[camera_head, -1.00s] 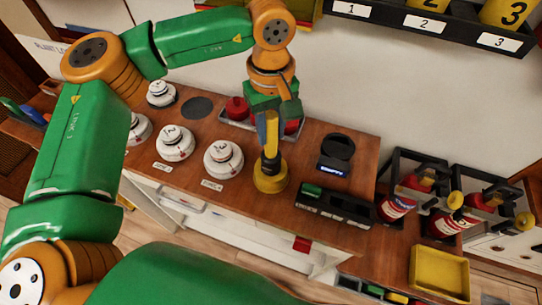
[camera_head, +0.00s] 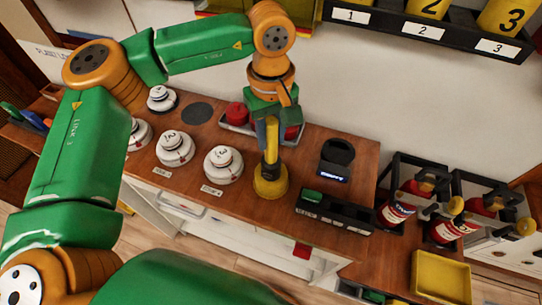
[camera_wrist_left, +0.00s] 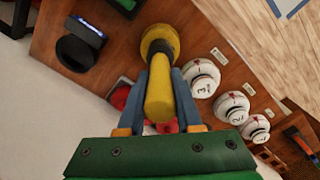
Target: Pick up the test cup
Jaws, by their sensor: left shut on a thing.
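The yellow test cup (camera_head: 270,182) stands upright on the wooden bench, with a black collar and a yellow handle above it. It also shows in the left wrist view (camera_wrist_left: 158,42), with its handle running toward the camera. My left gripper (camera_head: 270,128) comes down from above and is shut on the handle. In the left wrist view its blue-grey fingers (camera_wrist_left: 161,85) lie on both sides of the handle. I cannot tell any gap between the cup and the bench. My right gripper is not in view.
White numbered detectors (camera_head: 223,164) stand left of the cup. A grey tray with red items (camera_head: 237,114) is behind it. A black device with a lit display (camera_head: 337,157) and a black slotted box (camera_head: 335,211) are at the right. Red canisters (camera_head: 396,213) and a yellow tray (camera_head: 440,277) stand farther right.

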